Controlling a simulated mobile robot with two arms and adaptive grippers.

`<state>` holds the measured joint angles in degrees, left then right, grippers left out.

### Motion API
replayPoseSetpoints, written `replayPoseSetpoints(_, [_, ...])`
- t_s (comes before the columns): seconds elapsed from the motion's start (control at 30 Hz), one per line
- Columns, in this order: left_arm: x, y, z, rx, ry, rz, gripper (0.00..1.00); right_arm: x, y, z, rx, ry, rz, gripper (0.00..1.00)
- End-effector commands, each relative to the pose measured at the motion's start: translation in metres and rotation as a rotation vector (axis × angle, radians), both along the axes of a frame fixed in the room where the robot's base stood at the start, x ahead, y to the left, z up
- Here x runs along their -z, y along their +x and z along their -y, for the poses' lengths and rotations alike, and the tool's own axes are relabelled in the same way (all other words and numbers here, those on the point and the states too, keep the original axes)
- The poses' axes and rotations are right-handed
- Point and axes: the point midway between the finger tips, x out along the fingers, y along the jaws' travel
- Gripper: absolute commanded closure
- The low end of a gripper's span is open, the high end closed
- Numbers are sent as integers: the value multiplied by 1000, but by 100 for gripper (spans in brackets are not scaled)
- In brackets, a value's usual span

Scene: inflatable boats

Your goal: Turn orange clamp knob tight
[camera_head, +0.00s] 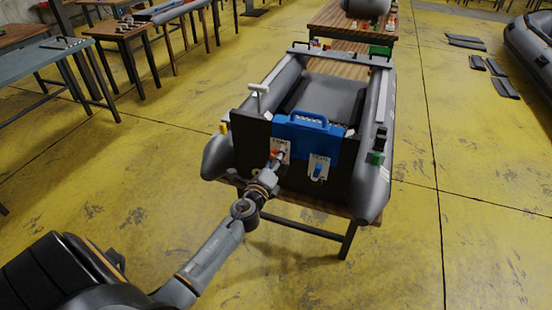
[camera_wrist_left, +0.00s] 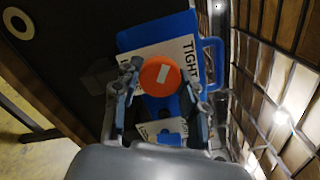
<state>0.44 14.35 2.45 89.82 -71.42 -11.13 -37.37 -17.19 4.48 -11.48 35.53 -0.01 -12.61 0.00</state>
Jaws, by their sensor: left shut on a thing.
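The orange clamp knob (camera_wrist_left: 161,76) shows in the left wrist view as a round orange disc with a small white mark, in front of a white plate lettered "TIGHT" (camera_wrist_left: 177,53). My left gripper (camera_wrist_left: 161,80) has one finger on each side of the knob and is shut on it. In the head view my left gripper (camera_head: 272,166) reaches the left white plate on the boat's dark transom (camera_head: 247,146); the knob is mostly hidden there. A blue clamp bracket (camera_head: 303,134) sits over the transom's top edge. My right gripper is not in view.
A second, blue knob (camera_head: 317,173) stands on a white plate right of the orange one. The grey inflatable boat (camera_head: 374,180) rests on a wooden table (camera_head: 307,213). A white T-handle (camera_head: 259,92) stands at the transom's left. The yellow floor (camera_head: 480,250) is open at right.

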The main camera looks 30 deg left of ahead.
Motion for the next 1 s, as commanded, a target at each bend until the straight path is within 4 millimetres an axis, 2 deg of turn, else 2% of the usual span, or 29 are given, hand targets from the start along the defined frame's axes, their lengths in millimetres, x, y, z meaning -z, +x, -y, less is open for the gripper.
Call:
replayPoseSetpoints(0.07, [0, 0, 1, 2, 20, -6, 100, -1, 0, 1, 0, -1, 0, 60])
replayPoseSetpoints(0.13, [-1, 0, 0, 3, 114, -28, 100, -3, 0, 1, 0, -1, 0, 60])
replayPoseSetpoints(0.3, [-3, 0, 1, 4, 494, -120, 100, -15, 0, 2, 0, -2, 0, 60])
replayPoseSetpoints(0.4, [-1, 0, 1, 3, 617, -150, 100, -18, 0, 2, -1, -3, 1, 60])
replayPoseSetpoints(0.87, [1, 0, 1, 1, 651, -158, 100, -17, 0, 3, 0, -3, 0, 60])
replayPoseSetpoints(0.9, [1, 0, 1, 1, 651, -158, 54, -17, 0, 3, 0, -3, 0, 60])
replayPoseSetpoints(0.97, [1, 0, 1, 1, 651, -158, 42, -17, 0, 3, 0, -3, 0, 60])
replayPoseSetpoints(1.0, [1, 0, 1, 1, 651, -158, 40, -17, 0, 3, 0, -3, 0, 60])
